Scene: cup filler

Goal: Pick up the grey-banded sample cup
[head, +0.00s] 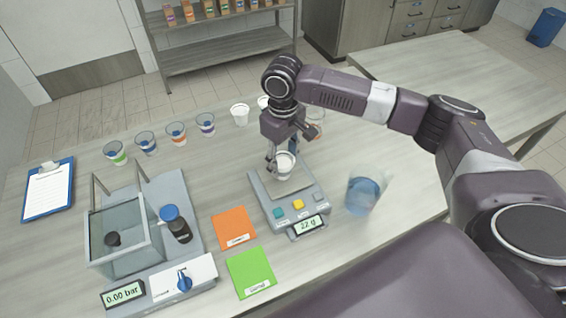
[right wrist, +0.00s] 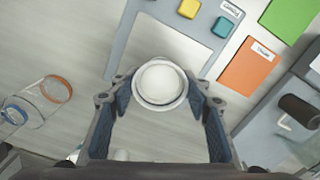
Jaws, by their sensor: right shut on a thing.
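My right gripper (head: 279,163) is shut on a pale cup (head: 285,166) over the scale's plate. The right wrist view shows the cup's round white top (right wrist: 160,84) between the two fingertips of the gripper (right wrist: 164,94). The cup looks upright; its band colour cannot be made out. I cannot tell whether its base touches the plate. The scale (head: 263,206) has coloured buttons and a display (head: 307,226) that seems to read 22 g. My left gripper is not in view.
A pressure device (head: 190,276) is front left. Orange (head: 233,226) and green (head: 251,272) mats lie beside the scale.

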